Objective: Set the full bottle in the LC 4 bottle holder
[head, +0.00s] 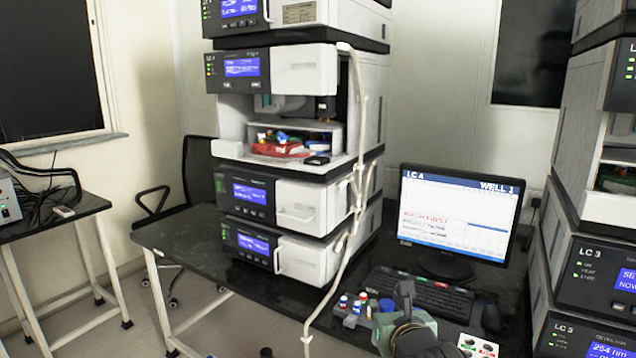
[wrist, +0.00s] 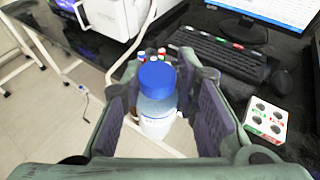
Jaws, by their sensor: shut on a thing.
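A bottle with a blue cap and a pale, labelled body (wrist: 157,118) stands roughly upright between the fingers of my gripper (wrist: 165,115) in the wrist view. The fingers are shut on its sides. In the head view my gripper (head: 405,310) is low, over the front of the dark bench, and a blue cap (head: 387,305) shows beside it. Liquid level in the bottle cannot be read. A grey rack (head: 349,320) with small red-, blue- and white-capped vials stands just left of my gripper. I cannot make out a bottle holder marked LC 4.
A monitor (head: 458,215) reading LC 4 and a keyboard (head: 418,291) stand behind my gripper. An instrument stack (head: 318,200) with an open bay is at the bench's left. A white holed block (wrist: 265,119) is at right. The LC 3 stack (head: 600,265) stands far right.

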